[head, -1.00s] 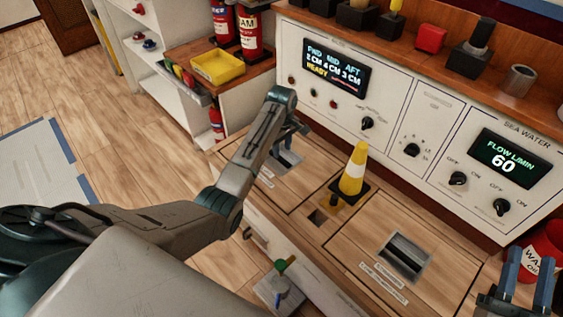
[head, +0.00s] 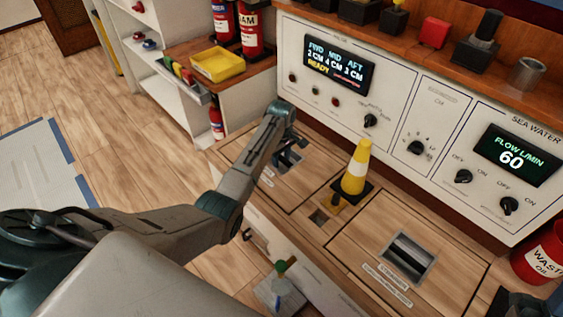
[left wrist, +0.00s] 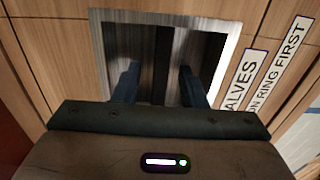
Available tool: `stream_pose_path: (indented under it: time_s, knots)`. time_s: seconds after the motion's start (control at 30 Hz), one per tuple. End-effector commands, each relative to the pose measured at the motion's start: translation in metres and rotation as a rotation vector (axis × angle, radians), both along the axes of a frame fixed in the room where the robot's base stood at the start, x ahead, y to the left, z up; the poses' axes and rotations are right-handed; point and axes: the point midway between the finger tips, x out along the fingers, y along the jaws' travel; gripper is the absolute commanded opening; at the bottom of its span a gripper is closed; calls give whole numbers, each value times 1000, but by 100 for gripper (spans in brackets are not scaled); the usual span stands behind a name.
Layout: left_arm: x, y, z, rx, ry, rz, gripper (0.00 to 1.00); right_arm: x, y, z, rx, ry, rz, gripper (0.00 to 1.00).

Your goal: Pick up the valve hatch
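In the left wrist view the hatch (left wrist: 60,50) fills most of the picture, beside a partly cut-off label (left wrist: 245,85) reading "ALVES". My left gripper (head: 289,158) is over the recess. In the left wrist view its blue fingers (left wrist: 159,84) reach into the recess on either side of the bar (left wrist: 161,62), with gaps showing. My right gripper (head: 553,302) is mostly cut off at the bottom right corner.
A yellow cone (head: 356,168) with a black base stands right of the valve hatch, near the seam. Another hatch (head: 440,245) with its own recess lies further right. A white control panel (head: 420,90) rises behind. A red bin (head: 540,252) stands at the right.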

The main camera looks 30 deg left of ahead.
Motion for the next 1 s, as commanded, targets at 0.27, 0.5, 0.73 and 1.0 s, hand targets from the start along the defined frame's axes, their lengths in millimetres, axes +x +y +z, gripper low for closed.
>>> stream_pose_path:
  time_s: [0.27, 0.5, 0.73, 1.0]
  knots:
    - [0, 0, 0, 0, 0, 0, 30, -1, 0, 1, -1, -6, 0, 36]
    - [0, 0, 0, 0, 0, 0, 0, -1, 0, 1, 0, -5, 0, 36]
    - [0, 0, 0, 0, 0, 0, 0, -1, 0, 1, 0, -4, 0, 36]
    - [0, 0, 0, 0, 0, 0, 0, -1, 0, 1, 0, -4, 0, 36]
